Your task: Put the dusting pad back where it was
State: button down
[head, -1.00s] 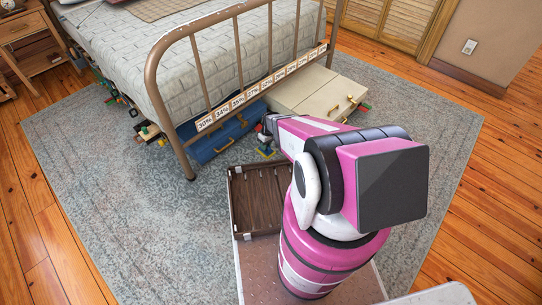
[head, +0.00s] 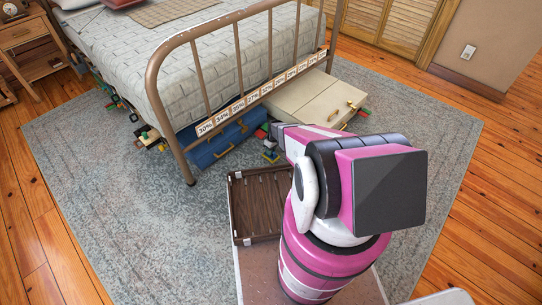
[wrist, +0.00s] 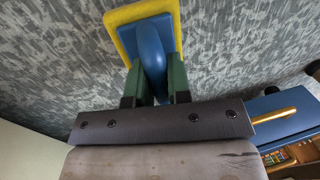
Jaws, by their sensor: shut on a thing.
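The dusting pad (wrist: 123,36) has a blue back and handle with a yellow edge, and it fills the top middle of the wrist view. My gripper (wrist: 154,82) is shut on its blue handle, one green finger on each side. The pad's underside is hidden. In the head view a small blue and yellow shape at the end of my arm looks like the pad (head: 270,156), just in front of the cases at the bed's foot. My arm covers most of the gripper there. I cannot tell whether the pad touches the rug.
A blue case (head: 217,143) and a cream case (head: 300,97) lie under the bed's foot rail (head: 200,68). Small toys (head: 148,136) lie under the bed to the left. A brown tray (head: 236,208) sits beside my arm. The rug (head: 110,215) is clear at left.

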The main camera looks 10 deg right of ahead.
jog(key=shift+w+d+f, duration=0.15)
jog(key=shift+w+f, duration=0.1)
jog(key=shift+w, duration=0.1)
jog(key=shift+f, duration=1.9)
jog(key=shift+f, duration=0.2)
jog(key=c, duration=1.1)
grip_release()
notch_tip(320, 180, up, 12)
jog(key=w+d, duration=0.1)
jog(key=d, duration=0.1)
jog(key=s+r+m, duration=0.2)
jog(key=s+r, duration=0.5)
jog(key=r, duration=0.6)
jog(key=s+a+r+m+h, duration=0.1)
jog(key=s+r+m, duration=0.1)
jog(key=s+r, duration=0.6)
jog(key=s+a+r+m+t, duration=0.1)
jog(key=s+r+m, duration=0.2)
jog(key=r, duration=1.5)
jog(key=shift+s+r+h, duration=0.15)
jog(key=shift+s+h, duration=0.05)
jog(key=shift+s, duration=0.9)
jog(key=shift+s+r+h, duration=0.15)
jog(key=shift+s+h, duration=0.05)
jog(key=shift+s, duration=0.9)
